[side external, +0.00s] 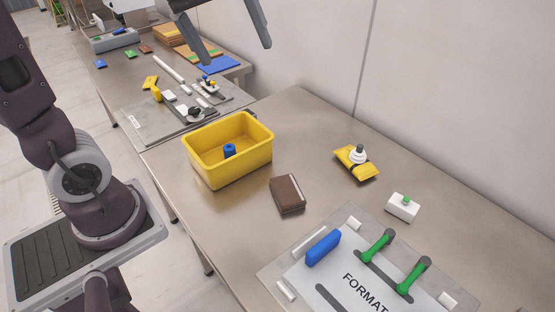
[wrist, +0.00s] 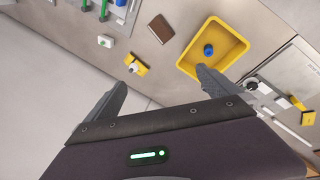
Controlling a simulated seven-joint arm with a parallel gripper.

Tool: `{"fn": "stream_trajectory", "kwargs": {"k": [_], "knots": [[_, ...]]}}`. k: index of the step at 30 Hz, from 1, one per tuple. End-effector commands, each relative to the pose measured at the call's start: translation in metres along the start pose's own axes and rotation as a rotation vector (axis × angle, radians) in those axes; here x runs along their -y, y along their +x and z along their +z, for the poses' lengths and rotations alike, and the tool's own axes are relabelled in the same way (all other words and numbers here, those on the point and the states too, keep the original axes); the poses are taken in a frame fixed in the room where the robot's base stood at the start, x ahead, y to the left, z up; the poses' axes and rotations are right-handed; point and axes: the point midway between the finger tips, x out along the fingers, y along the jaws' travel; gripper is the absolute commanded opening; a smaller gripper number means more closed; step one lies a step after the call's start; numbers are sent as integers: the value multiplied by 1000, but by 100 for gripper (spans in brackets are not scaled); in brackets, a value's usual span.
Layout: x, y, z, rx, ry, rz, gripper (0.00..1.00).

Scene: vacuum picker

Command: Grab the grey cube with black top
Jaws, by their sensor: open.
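No grey cube with a black top stands out clearly. A small pale piece with a dark top (side external: 195,112) lies on the grey mat at the back left, but it is too small to tell its shape. A dark-and-pale piece (wrist: 252,84) shows in the wrist view near the right finger, also unclear. My gripper (side external: 238,52) is open and empty, high above the table in the side view. In the wrist view my gripper (wrist: 168,66) has its fingers wide apart with nothing between them; the right fingertip overlaps the yellow bin's lower edge.
A yellow bin (side external: 204,174) holds a blue cylinder (side external: 230,151). A board with green handles (side external: 377,246) is in front. A wall borders the right.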

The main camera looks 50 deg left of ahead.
Motion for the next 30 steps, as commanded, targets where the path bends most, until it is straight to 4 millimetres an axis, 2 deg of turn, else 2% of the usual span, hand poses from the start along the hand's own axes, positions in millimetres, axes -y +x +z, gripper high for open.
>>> {"fn": "stream_trajectory", "kwargs": {"k": [1,3,6,9,14,15,24,26,29,30], "knots": [[2,-8,43,-32,151,11,100],[13,-8,92,-83,357,-2,100],[34,0,138,-160,585,-38,100],[50,9,159,-212,715,-70,100],[56,13,166,-232,766,-86,69],[56,13,166,-231,765,-86,66],[54,10,165,-231,759,-83,66],[50,0,163,-234,759,-82,66],[38,-34,158,-238,758,-80,66],[30,-34,153,-191,650,-58,66]]}}
